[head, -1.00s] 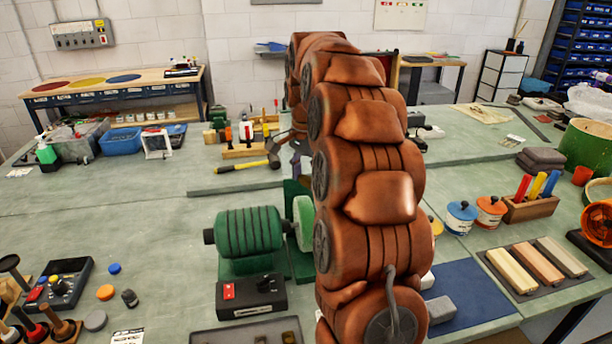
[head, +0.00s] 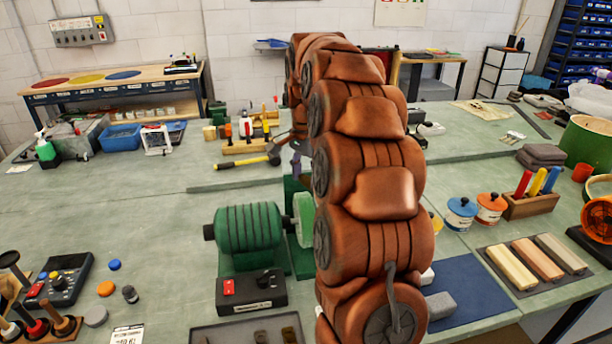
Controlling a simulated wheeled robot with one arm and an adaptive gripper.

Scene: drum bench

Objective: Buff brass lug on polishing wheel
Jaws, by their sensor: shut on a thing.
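The polishing wheel (head: 303,219) is a pale green disc on the right end of a green ribbed motor (head: 248,228). My arm covers its right side. My gripper (head: 299,158) shows only as a small grey sliver left of my arm, above and beyond the wheel. It is shut on the brass lug, but my arm hides the fingertips and the lug. I cannot tell whether the lug touches the wheel. A black switch box (head: 251,294) with a red button stands in front of the motor. A shallow grey tray (head: 215,335) with small dark pieces lies at the bottom edge.
A yellow-handled hammer (head: 245,162) lies beyond the motor. A blue mat (head: 470,285) with a grey block lies to the right. Polishing bars (head: 537,262), blue and orange pots, and a green drum shell (head: 585,150) stand further right. The bench left of the motor is mostly clear.

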